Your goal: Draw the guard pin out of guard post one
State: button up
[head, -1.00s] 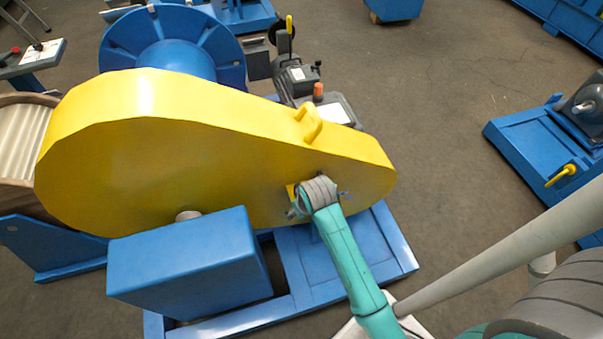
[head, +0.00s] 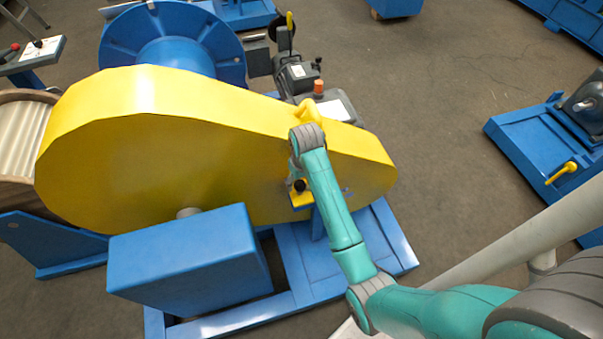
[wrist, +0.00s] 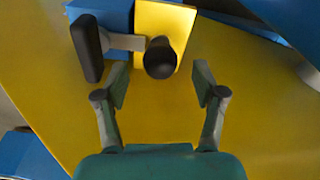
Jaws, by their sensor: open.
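The guard post (head: 318,222) stands at the front of the yellow guard, with a yellow plate (head: 303,201) on it. A round black knob (head: 299,185), which looks like the guard pin's head, shows at that plate. In the wrist view the knob (wrist: 160,58) is in front of the yellow plate (wrist: 178,22), with a grey bar (wrist: 124,42) running left to a black grip (wrist: 88,48). My gripper (wrist: 161,88) is open and empty. Its fingertips are apart, just below the knob in the picture and on either side of its line. The pin's shaft is hidden.
The large yellow guard (head: 165,150) fills the space behind, with a yellow handle (head: 310,112) on top near my wrist. A blue box (head: 185,265) stands to the left on the blue base frame (head: 375,250). Open floor (head: 440,100) lies to the right.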

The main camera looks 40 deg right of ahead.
jog(key=shift+w+f, duration=0.15)
jog(key=shift+f, duration=1.05)
jog(key=shift+w+f, duration=0.15)
jog(key=shift+f, duration=1.05)
jog(key=shift+c, duration=0.2)
grip_shut()
jog(key=shift+r, duration=5.55)
